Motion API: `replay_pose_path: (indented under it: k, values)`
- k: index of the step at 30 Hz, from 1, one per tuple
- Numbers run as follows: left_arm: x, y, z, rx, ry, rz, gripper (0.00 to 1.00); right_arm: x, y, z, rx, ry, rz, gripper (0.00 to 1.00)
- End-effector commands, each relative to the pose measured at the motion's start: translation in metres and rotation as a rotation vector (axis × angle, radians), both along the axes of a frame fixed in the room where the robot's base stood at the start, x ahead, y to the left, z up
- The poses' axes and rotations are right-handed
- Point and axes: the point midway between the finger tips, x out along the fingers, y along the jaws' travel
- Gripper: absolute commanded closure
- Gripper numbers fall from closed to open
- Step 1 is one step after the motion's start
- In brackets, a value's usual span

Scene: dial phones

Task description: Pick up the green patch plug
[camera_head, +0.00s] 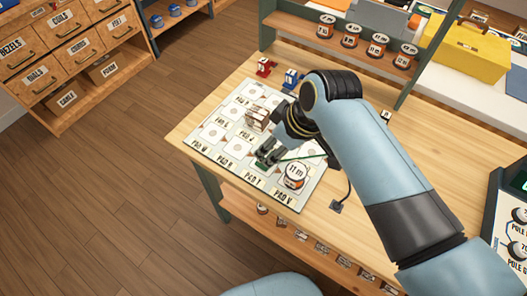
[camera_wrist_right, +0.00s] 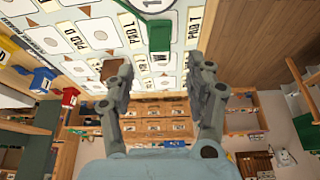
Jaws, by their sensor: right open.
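The green patch plug (camera_wrist_right: 159,36) shows at the top middle of the right wrist view, over the white pad board (camera_head: 212,160), with a green cable running from it. In the head view a small part of the green plug (camera_head: 261,165) shows by the fingertips; the rest is partly hidden. My right gripper (camera_head: 268,154) reaches down over the board. In the right wrist view its fingers (camera_wrist_right: 160,72) are spread apart with nothing between them, and the plug lies just beyond the tips. My left gripper is out of view.
A labelled round puck (camera_head: 293,175) and a small brown box (camera_head: 257,118) sit on the board near the gripper. A red (camera_head: 264,67) and a blue plug (camera_head: 291,77) stand behind the board. A shelf (camera_head: 370,60) with several pucks runs along the back.

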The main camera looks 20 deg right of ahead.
Motion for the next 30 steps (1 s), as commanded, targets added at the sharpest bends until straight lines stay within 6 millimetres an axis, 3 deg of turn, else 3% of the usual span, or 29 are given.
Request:
replay_pose_path:
  k: [3, 5, 8, 15, 24, 30]
  values:
    - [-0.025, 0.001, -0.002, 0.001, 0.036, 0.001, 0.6, 0.004, 0.003, -0.01, 0.0, -0.001, 0.0, 0.45]
    - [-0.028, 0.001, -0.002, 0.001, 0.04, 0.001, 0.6, 0.005, 0.004, -0.014, 0.0, -0.001, 0.0, 0.45]
    - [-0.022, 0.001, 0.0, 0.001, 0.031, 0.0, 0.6, 0.009, 0.007, -0.023, 0.0, 0.0, 0.0, 0.45]
    - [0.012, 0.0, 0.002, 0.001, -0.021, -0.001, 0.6, 0.018, 0.015, -0.055, -0.001, -0.001, 0.0, 0.45]
    - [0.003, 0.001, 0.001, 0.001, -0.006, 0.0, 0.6, 0.02, 0.016, -0.06, -0.001, -0.002, -0.002, 0.45]
    - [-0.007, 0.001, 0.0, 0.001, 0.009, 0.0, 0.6, 0.02, 0.016, -0.06, -0.001, -0.002, -0.002, 0.7]
